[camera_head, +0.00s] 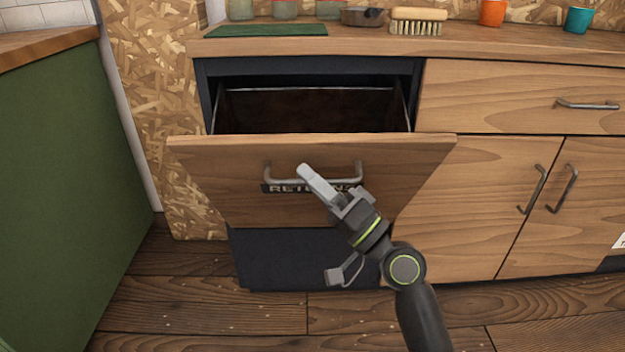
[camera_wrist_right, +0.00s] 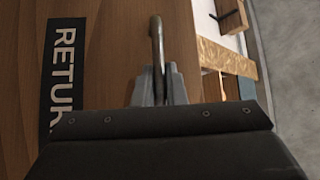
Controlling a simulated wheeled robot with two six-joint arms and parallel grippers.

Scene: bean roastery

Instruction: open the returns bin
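The returns bin's wooden front (camera_head: 225,180) is tilted outward at the top in the head view, and its dark inside (camera_head: 315,110) shows behind it. A grey bar handle (camera_head: 285,181) is on the front, above a partly covered dark label (camera_head: 290,188) that also shows in the right wrist view (camera_wrist_right: 63,75). My right gripper (camera_head: 305,172) is at the handle's middle. In the right wrist view its fingers (camera_wrist_right: 160,85) are closed around the handle bar (camera_wrist_right: 157,40). My left gripper is in neither view.
The wooden counter (camera_head: 500,42) above holds a green mat (camera_head: 265,30), a brush (camera_head: 417,20) and cups. A drawer (camera_head: 520,95) and cupboard doors (camera_head: 470,200) are to the right. A green cabinet (camera_head: 70,180) stands left. Plank floor (camera_head: 200,290) is clear in front.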

